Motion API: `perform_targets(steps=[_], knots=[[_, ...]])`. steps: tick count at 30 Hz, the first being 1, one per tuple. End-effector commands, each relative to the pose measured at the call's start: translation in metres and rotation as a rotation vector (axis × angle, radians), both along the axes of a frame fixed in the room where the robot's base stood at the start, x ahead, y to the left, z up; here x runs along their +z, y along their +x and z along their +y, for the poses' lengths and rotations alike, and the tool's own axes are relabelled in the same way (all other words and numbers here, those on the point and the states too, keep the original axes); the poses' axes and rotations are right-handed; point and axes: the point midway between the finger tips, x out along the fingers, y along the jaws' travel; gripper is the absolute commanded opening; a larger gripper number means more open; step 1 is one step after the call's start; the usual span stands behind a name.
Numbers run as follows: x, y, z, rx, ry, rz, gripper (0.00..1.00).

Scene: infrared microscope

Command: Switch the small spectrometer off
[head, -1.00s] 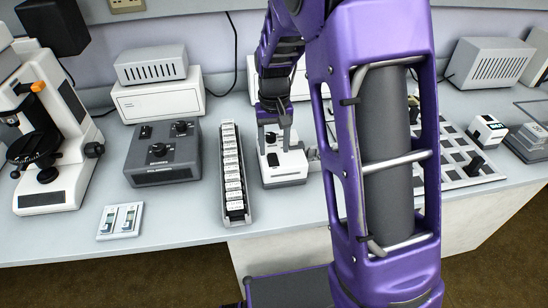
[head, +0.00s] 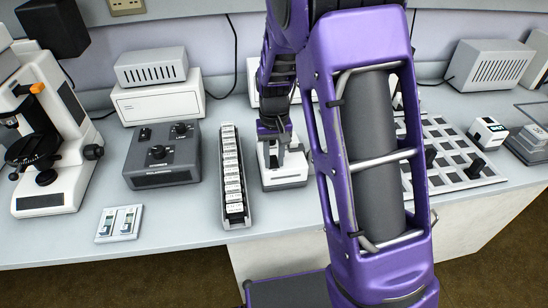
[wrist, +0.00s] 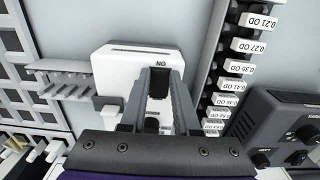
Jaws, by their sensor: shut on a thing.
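The small spectrometer (head: 285,181) is a white box with a dark base strip, on the bench right of the long filter rack. It also shows in the wrist view (wrist: 115,65), with an upside-down "ON" label and a slot near its far edge. My gripper (head: 278,158) is down at its top. In the wrist view my gripper's fingers (wrist: 158,82) are on either side of a black switch part (wrist: 159,84) just by the "ON" label, and are shut on it. The lower side of the switch and any "OFF" label are hidden by my gripper.
The filter rack (head: 224,200) with OD labels stands close left of the spectrometer. A grey control box (head: 160,178) and microscope (head: 50,200) are further left. A tray with square recesses (head: 440,183) is at right.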

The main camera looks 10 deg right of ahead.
Motion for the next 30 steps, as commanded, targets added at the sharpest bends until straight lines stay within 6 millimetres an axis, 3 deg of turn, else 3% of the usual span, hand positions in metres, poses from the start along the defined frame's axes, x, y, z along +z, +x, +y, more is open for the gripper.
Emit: perform_targets(steps=[8, 21, 30], knots=[[0.0027, 0.0011, 0.0000, 0.000, -0.001, 0.019, 0.00], [0.0051, 0.0084, -0.0004, -0.001, 0.001, 0.240, 0.00], [0.0032, 0.0085, -0.0002, -0.001, 0.001, 0.259, 0.00]])
